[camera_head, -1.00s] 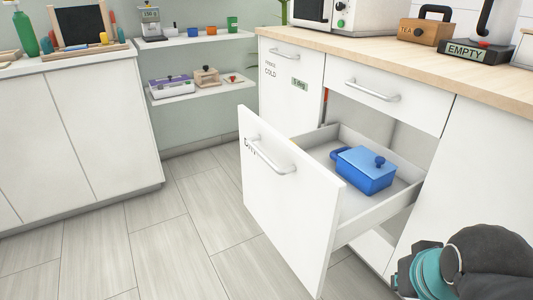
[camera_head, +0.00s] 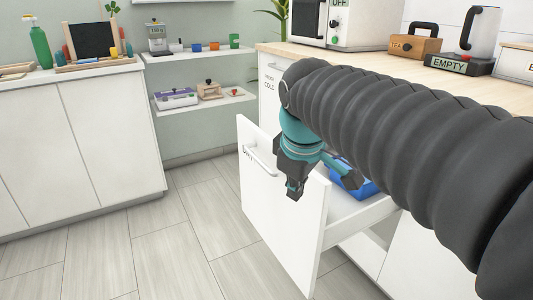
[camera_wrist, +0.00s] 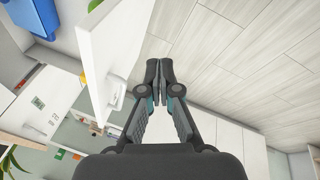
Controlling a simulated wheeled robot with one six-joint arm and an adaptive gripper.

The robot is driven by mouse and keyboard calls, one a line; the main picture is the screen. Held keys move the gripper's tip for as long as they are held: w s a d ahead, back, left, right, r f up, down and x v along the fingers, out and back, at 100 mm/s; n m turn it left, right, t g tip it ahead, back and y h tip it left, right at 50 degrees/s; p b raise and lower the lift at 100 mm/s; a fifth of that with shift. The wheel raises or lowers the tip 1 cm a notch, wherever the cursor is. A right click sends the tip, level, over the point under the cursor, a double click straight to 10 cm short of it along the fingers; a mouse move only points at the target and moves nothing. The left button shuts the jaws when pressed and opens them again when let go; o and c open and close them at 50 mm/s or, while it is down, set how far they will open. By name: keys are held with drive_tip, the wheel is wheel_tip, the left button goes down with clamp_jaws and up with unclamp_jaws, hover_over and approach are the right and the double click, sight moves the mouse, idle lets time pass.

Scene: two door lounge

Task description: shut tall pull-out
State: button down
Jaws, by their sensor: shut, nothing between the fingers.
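The tall pull-out (camera_head: 285,210) is a white drawer with a tall front and a bar handle, standing open from the counter. My gripper (camera_head: 293,192) is shut and empty. In the head view it hangs in front of the pull-out's front panel, near the handle (camera_head: 260,160). In the wrist view my gripper (camera_wrist: 160,68) points over the floor, and the pull-out's front (camera_wrist: 107,45) stands to its left. A gap shows between them there.
The wooden counter (camera_head: 385,72) holds a microwave (camera_head: 357,22), a tea box (camera_head: 414,44) and a kettle (camera_head: 480,30) by an "EMPTY" sign. A white cabinet (camera_head: 90,150) stands at left. The floor (camera_head: 170,250) before the pull-out is clear.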

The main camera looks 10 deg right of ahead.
drive_tip(key=w+a+r+n+g+h, duration=0.1)
drive_tip(key=w+r+n, duration=0.1)
drive_tip(key=w+n, duration=0.3)
drive_tip(key=w+a+r+n+g, duration=0.1)
drive_tip(key=w+a+r+n, duration=0.15)
drive_tip(key=w, duration=0.45)
drive_tip(key=n+g+h, duration=0.1)
drive_tip(key=n, duration=0.5)
approach(260, 159)
drive_tip(key=s+r, duration=0.3)
drive_tip(key=s, duration=0.1)
drive_tip(key=b+x, duration=0.1)
drive_tip(key=x, duration=0.2)
drive_tip(key=b+x, duration=0.1)
drive_tip(key=x, duration=0.2)
drive_tip(key=b+x, duration=0.1)
drive_tip(key=x, duration=0.3)
drive_tip(key=shift+s+a+f, duration=0.15)
drive_tip(key=shift+a+f, duration=0.05)
drive_tip(key=shift+a, duration=0.15)
drive_tip(key=shift+w+d+r, duration=0.15)
drive_tip(key=shift+w+d, duration=0.05)
drive_tip(key=shift+d, duration=0.4)
drive_tip(key=shift+w+d+r, duration=0.1)
drive_tip(key=shift+w+d, duration=0.1)
drive_tip(key=shift+d, duration=0.4)
drive_tip(key=shift+w+d, duration=0.2)
drive_tip(key=shift+d, duration=0.45)
drive_tip(key=shift+r, duration=0.1)
